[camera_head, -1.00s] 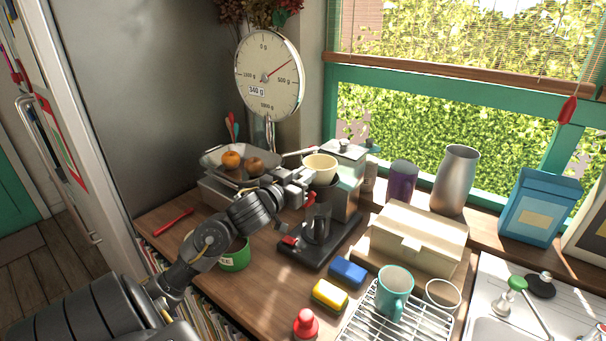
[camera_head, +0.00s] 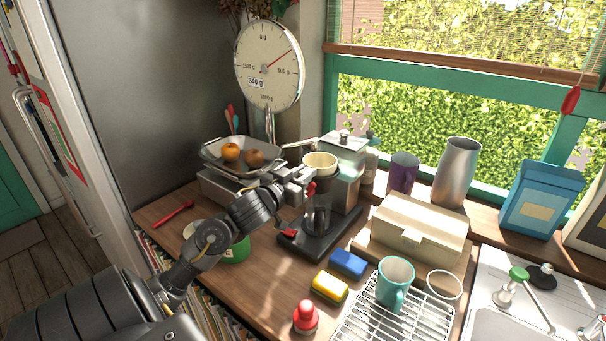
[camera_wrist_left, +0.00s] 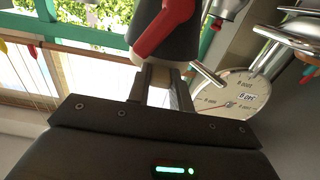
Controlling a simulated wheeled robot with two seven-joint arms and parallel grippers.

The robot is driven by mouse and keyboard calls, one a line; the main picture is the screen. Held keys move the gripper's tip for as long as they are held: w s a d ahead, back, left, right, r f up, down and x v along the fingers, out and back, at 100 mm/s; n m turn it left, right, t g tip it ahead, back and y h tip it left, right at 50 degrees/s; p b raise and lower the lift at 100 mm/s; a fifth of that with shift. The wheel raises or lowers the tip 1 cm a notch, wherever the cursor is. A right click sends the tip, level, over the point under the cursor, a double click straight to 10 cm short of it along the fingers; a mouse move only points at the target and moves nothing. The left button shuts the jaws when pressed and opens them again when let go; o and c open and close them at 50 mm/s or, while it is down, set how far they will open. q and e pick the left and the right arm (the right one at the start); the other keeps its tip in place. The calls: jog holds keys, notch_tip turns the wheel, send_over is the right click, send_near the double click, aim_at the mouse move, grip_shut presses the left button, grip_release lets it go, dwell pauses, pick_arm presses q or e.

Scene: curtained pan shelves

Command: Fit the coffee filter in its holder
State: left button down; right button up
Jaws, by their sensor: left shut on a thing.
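The cream coffee filter (camera_head: 320,159) is at the coffee machine (camera_head: 345,170), with its rim showing above the dark holder (camera_head: 321,174). Most of its lower part is hidden by the holder. My left gripper (camera_head: 306,175) reaches in from the left and is shut on the filter. In the left wrist view, the fingers (camera_wrist_left: 160,82) are close to a cream edge (camera_wrist_left: 145,62), beside the dark holder with its red handle (camera_wrist_left: 168,22). Whether the filter is fully seated cannot be told. My right gripper is not in view.
A scale (camera_head: 225,180) with fruit in its pan stands behind my left arm. A green container (camera_head: 236,252) is partly behind the arm. Sponges (camera_head: 347,263), a beige box (camera_head: 418,232) and a rack with a teal mug (camera_head: 395,285) are at the right front.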

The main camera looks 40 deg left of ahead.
pick_arm(q)
jog(key=shift+f, duration=0.3)
dwell(0.4)
jog(key=c, duration=1.2)
grip_release()
jog(key=shift+o, duration=0.2)
jog(key=s+d+p, duration=0.1)
jog(key=s, duration=0.9)
jog(key=shift+s+d, duration=0.15)
jog(key=shift+s, duration=0.25)
